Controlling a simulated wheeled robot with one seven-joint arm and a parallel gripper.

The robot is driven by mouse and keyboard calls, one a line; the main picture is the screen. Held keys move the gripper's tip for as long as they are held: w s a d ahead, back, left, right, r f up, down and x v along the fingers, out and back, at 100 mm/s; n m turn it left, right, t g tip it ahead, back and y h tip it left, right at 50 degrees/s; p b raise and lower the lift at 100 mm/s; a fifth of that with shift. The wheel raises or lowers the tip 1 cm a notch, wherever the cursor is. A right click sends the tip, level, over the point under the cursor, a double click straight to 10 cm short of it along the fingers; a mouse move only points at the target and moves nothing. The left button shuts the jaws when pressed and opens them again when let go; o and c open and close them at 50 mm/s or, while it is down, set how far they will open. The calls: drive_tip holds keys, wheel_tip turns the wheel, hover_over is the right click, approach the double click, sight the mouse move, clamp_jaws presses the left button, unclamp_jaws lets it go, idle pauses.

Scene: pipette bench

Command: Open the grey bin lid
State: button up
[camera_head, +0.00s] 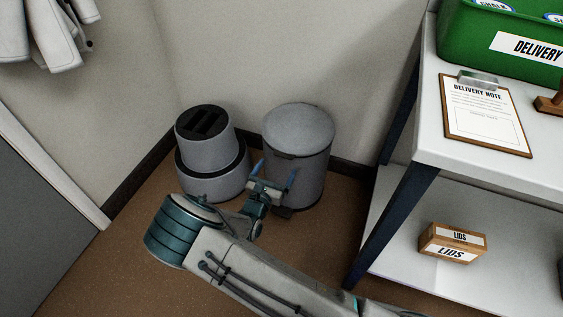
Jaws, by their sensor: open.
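The grey bin (305,178) stands upright on the brown floor against the back wall. Its rounded grey lid (298,127) sits down on the rim and looks closed. A small dark pedal (284,212) shows at the bin's foot. My gripper (275,173) is open, with two blue fingers spread apart and nothing visible between them. It is in front of the bin's front left side, below the lid's rim. I cannot tell whether it touches the bin. My gripper and wrist hide part of the bin's lower left side.
A grey stepped stool-like object (210,155) with a slotted dark top stands close left of the bin. A white bench (450,145) with dark legs is at right, holding a clipboard (485,115), a green crate (510,45) and a box of lids (452,243). Coats (45,35) hang upper left.

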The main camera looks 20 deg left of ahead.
drive_tip(key=shift+w+d+b, duration=0.15)
drive_tip(key=shift+w+b, duration=0.55)
drive_tip(key=shift+w, duration=2)
